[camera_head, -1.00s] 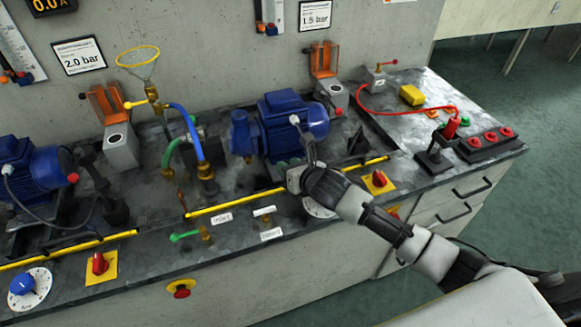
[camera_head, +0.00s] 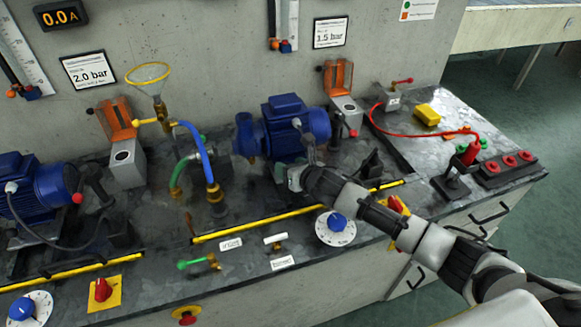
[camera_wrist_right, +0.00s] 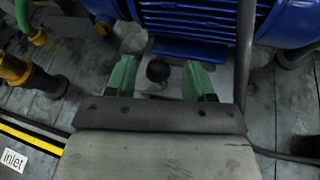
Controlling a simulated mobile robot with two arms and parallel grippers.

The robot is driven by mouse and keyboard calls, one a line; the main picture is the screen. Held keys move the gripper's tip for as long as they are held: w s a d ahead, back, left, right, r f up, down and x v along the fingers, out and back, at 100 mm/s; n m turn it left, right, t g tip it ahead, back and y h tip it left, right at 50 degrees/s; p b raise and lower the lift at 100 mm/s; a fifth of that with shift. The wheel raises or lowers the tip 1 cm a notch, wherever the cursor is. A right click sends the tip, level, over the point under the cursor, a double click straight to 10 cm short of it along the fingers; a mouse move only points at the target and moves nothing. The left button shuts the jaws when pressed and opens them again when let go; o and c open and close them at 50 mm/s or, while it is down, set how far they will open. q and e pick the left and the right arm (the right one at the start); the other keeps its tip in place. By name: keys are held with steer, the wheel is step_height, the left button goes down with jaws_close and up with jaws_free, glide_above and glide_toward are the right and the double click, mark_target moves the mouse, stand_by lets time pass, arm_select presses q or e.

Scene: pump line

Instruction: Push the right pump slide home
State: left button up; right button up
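The right pump (camera_head: 290,130) is a blue finned motor with a blue pump head at its left, standing at the middle of the bench. Its slide is mostly hidden under the motor and behind my arm. My right gripper (camera_head: 290,178) is at the pump's front, low below the motor. In the right wrist view the green fingers of my right gripper (camera_wrist_right: 160,72) are apart, with a dark round knob (camera_wrist_right: 158,70) showing between them, in front of the blue motor (camera_wrist_right: 195,22). I cannot tell whether the fingers touch anything. My left gripper is not in view.
A yellow line (camera_head: 260,222) runs along the bench front. A blue dial (camera_head: 337,222) and a red switch (camera_head: 396,205) are near my right arm. A blue hose (camera_head: 203,155) stands left of the pump, and a red cable (camera_head: 420,136) lies to the right.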

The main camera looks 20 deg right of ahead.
steer(key=v, duration=1)
steer(key=shift+s+r, duration=0.15)
steer(key=shift+s, duration=0.2)
steer(key=shift+d, duration=0.1)
steer(key=shift+c, duration=0.3)
stand_by(0.5)
